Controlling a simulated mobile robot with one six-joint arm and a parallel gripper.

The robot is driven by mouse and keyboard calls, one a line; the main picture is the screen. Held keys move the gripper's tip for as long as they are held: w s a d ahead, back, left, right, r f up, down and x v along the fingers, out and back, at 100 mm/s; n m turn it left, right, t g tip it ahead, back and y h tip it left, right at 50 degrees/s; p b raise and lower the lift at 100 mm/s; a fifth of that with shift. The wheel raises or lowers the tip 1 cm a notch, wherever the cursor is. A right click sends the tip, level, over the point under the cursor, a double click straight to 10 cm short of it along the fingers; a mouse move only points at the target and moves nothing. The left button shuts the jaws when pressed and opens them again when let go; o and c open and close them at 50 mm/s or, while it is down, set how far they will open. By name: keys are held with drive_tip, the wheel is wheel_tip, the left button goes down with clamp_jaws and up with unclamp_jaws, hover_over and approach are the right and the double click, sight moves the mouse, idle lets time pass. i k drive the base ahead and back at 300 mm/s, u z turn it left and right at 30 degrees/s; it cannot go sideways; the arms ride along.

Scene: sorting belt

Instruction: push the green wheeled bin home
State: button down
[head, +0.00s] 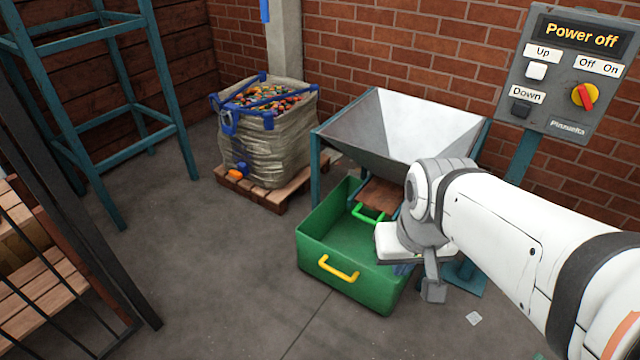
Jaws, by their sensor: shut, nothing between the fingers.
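The green wheeled bin (325,255) stands on the floor, partly under the front of a metal hopper (405,125). It has a yellow handle (338,269) on its near side and a green handle (368,214) at its far side. The part of the bin that I see inside looks empty. Its wheels do not show. My gripper (433,291) is shut and points down by the bin's right side. My arm hides the bin's right part. I cannot tell whether the gripper touches the bin.
A control panel (568,75) at the right reads "Power off". A bulk bag (265,135) of colourful pieces stands on a pallet (268,198) left of the hopper. A teal frame (165,90) stands further left. The floor (220,280) left of the bin is clear.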

sight(335, 247)
drive_tip(key=u, duration=0.05)
drive_tip(key=i, duration=1)
drive_tip(key=z, duration=0.05)
